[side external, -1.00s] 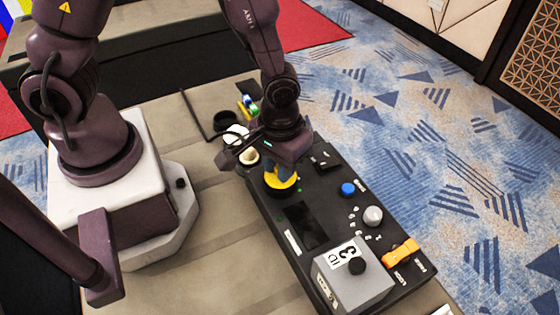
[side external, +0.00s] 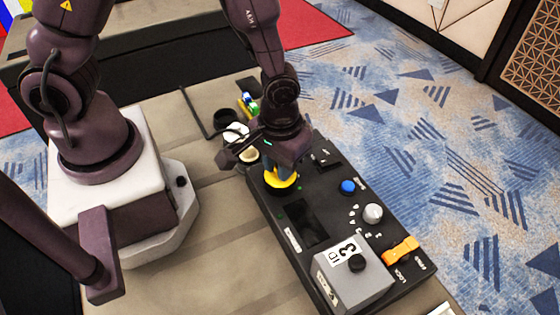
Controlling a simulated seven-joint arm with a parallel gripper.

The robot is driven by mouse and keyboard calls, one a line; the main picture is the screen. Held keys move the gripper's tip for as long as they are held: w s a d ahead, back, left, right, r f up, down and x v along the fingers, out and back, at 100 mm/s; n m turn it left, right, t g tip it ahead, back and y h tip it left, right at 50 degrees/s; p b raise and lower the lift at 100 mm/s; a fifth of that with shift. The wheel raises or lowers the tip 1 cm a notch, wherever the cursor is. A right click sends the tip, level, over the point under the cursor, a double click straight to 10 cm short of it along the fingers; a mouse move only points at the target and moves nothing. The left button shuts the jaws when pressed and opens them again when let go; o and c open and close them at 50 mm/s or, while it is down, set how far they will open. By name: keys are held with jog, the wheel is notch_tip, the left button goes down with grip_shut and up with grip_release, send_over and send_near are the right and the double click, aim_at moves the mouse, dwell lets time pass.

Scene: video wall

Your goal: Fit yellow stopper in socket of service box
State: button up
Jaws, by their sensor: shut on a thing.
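The yellow stopper (side external: 281,179) is a round disc under my gripper (side external: 279,167), at the far left end of the black service box (side external: 268,214). My gripper points down and is shut on the stopper. The stopper is at or just above the top face of the box; I cannot tell whether it is seated. The socket is not visible, and the stopper and gripper cover that part of the box.
The box top carries a blue button (side external: 348,187), a grey knob (side external: 373,213), an orange switch (side external: 401,250) and a grey block (side external: 352,282) with a black knob. Cups (side external: 235,133) stand behind my gripper. The table (side external: 215,240) is clear at front left.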

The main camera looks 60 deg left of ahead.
jog(key=shift+f, duration=0.1)
dwell(0.3)
jog(key=o, duration=1)
jog(key=shift+o, duration=0.2)
jog(key=shift+r, duration=4)
